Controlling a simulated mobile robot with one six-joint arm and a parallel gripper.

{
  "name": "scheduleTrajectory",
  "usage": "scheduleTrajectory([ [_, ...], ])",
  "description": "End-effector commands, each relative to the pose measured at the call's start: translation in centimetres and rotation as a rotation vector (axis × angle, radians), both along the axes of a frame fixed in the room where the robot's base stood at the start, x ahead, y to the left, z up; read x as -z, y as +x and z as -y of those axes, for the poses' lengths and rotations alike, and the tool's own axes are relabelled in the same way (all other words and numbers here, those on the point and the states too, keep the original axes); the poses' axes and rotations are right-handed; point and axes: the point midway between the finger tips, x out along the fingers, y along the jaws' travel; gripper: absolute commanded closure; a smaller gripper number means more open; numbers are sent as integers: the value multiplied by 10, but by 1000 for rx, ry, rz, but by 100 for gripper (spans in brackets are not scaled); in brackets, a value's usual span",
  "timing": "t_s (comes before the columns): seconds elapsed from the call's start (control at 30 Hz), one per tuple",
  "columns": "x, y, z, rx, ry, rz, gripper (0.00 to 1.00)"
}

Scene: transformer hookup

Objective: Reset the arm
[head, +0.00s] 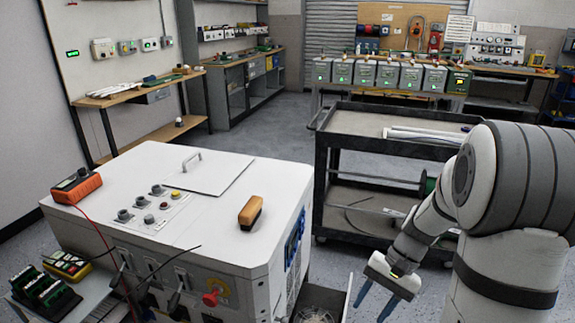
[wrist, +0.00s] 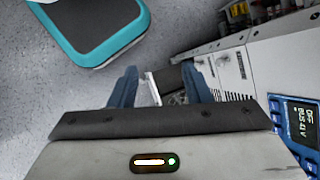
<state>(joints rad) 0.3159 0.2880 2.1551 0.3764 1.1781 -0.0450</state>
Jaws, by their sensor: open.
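My gripper (head: 376,304) hangs to the right of the white cabinet (head: 150,165), in front of the black cart. Its two blue fingers are apart with nothing between them. In the wrist view my gripper (wrist: 165,85) also shows open, with floor and part of an open drawer or tray beyond the fingertips. My arm comes down from the right side of the head view and is bent at the elbow. The cabinet's side with a blue display (wrist: 298,125) lies close on the right in the wrist view.
A black cart (head: 345,125) with pale tubes stands behind my gripper. An orange-brown block (head: 250,212) and several knobs are on the cabinet top. An open drawer (head: 318,298) sticks out at the cabinet's lower right. Floor (head: 265,130) is clear behind the cabinet.

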Motion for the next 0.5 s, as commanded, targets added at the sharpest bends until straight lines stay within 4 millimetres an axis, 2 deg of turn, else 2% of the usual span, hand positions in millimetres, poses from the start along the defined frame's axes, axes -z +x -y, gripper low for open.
scheduleTrajectory([
  [0.03,-34,-7,-6,-42,-41,47,56],
  [0.1,-62,-17,-12,-94,-95,107,56],
  [0.4,-167,-60,-30,-301,-303,383,56],
  [0.5,-194,-74,-33,-360,-359,473,56],
])
